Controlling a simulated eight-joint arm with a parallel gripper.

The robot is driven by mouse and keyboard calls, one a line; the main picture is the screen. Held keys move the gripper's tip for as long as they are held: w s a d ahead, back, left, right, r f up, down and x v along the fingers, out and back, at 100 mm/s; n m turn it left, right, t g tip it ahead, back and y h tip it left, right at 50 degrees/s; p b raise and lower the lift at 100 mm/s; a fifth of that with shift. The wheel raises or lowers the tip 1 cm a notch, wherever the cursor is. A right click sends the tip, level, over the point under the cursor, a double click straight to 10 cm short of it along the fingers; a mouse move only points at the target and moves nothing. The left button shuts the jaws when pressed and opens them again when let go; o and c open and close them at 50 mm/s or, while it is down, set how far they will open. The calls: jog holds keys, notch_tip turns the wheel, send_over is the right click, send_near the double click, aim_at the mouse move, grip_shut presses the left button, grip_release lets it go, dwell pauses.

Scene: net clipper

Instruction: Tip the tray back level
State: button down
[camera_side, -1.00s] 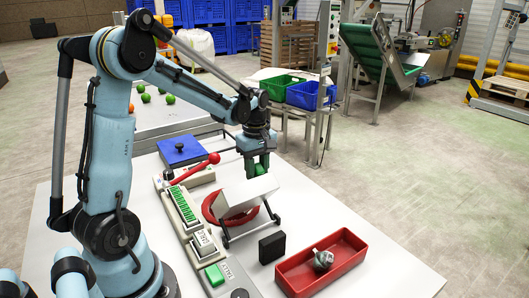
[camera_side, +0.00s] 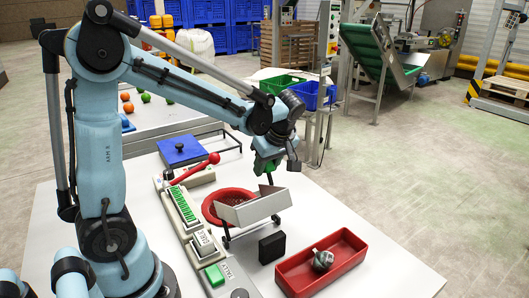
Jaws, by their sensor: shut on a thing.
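The pale grey tray (camera_side: 258,209) sits on a dark tilting stand in the middle of the white table. Its near side wall faces the camera, and its left end is beside the rim of a round red basket (camera_side: 212,206). The exact grip point is partly hidden behind the tray's edge.
A black block (camera_side: 272,247) stands in front of the tray. A red bin (camera_side: 318,276) with a small grey-green item (camera_side: 323,260) is at the lower right.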

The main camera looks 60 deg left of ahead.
jog(key=d+y, duration=0.1)
jog(key=d+r+y, duration=0.1)
jog(key=d, duration=0.1)
jog(key=shift+d+r+y, duration=0.1)
jog(key=shift+d+y, duration=0.05)
jog(key=shift+y, duration=0.15)
jog(key=shift+d+r+y, duration=0.2)
jog(key=shift+d+y, duration=1.3)
jog(key=shift+d, duration=0.25)
jog(key=c, duration=0.8)
grip_release()
jog(key=shift+c, duration=0.2)
jog(key=v, duration=1.2)
